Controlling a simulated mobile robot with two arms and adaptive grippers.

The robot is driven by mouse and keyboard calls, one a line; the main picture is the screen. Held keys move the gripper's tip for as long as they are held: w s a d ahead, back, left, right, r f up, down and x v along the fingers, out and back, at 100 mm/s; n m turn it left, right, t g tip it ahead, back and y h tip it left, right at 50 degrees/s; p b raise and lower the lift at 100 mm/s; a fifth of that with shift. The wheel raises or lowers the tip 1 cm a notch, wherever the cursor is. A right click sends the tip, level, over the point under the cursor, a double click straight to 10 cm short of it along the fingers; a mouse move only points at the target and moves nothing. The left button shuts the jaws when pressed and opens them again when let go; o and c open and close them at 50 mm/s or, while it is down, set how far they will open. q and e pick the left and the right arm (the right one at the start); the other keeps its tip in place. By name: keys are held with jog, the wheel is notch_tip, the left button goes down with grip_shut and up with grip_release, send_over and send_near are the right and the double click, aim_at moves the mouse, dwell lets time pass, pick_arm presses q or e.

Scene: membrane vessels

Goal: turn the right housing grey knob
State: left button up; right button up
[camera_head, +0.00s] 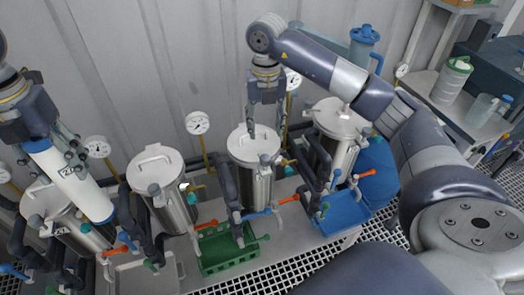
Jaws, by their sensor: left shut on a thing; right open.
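Several steel housings with lids stand in a row. The rightmost housing (333,122) is partly covered by my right arm. The housing left of it (252,150) has a small grey knob (264,159) at the front of its lid. Which of these is the task's right housing I cannot tell. My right gripper (265,122) is open, pointing down just above the lid of that second housing from the right, behind the knob and apart from it. My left gripper (48,150) is shut on a white cylinder (75,185) with a blue band, tilted over the leftmost housing (50,200).
Pressure gauges (197,122) rise behind the housings. Pipes and coloured valve handles crowd the front. A green crate (215,262) and a blue tray (345,215) sit below.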

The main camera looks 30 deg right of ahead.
aim_at(265, 157)
notch_tip(265, 157, down, 10)
jog(key=p, duration=0.2)
jog(key=shift+s+p, duration=0.1)
jog(key=shift+p, duration=0.3)
jog(key=shift+f, duration=0.8)
jog(key=shift+c, duration=0.3)
jog(key=c, duration=1)
